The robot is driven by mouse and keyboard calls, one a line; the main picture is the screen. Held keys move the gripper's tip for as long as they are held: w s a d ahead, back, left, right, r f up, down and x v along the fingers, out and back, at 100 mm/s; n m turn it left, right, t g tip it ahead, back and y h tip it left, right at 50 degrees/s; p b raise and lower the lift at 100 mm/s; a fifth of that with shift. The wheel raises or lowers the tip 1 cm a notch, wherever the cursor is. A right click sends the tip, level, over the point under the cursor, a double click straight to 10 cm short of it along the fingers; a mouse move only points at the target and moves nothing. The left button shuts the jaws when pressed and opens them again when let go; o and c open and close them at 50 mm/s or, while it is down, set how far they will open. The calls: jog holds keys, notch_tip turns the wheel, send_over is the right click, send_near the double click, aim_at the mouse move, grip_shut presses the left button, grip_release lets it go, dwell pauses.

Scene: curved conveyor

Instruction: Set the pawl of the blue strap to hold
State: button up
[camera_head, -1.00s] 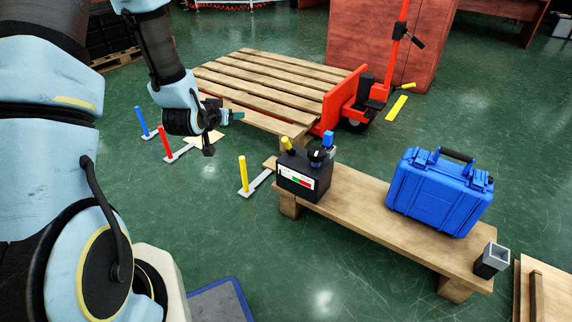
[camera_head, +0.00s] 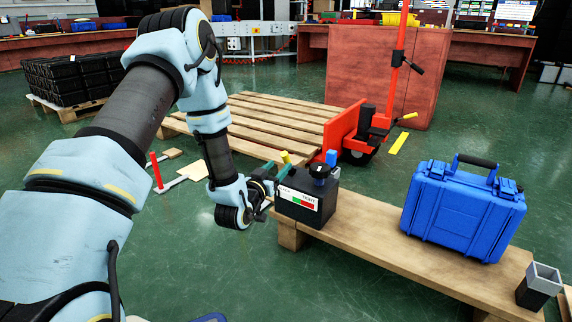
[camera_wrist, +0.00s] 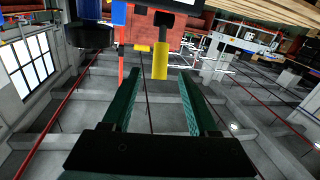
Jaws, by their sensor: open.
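In the head view a black box (camera_head: 318,213) with a red, green and white label stands on the left end of a wooden bench. On its top are a yellow peg (camera_head: 286,157), a dark round knob (camera_head: 320,171) and a small blue block (camera_head: 331,158). My gripper (camera_head: 276,181) is at the box's left side, close to the yellow peg; I cannot tell if it touches the box. The yellow peg (camera_wrist: 160,66) shows just beyond the fingertips. No strap or pawl is clearly recognisable.
A blue case (camera_head: 463,212) and a grey open square holder (camera_head: 541,280) stand on the bench (camera_head: 400,236). Behind are a wooden pallet (camera_head: 275,124) and a red pallet jack (camera_head: 345,133). A red post (camera_head: 156,170) stands at the left.

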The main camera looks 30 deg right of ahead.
aim_at(284, 160)
jog(key=b+x, duration=0.2)
jog(key=x, duration=0.4)
jog(key=shift+w+d, duration=0.1)
grip_shut()
dwell(0.3)
dwell(1.0)
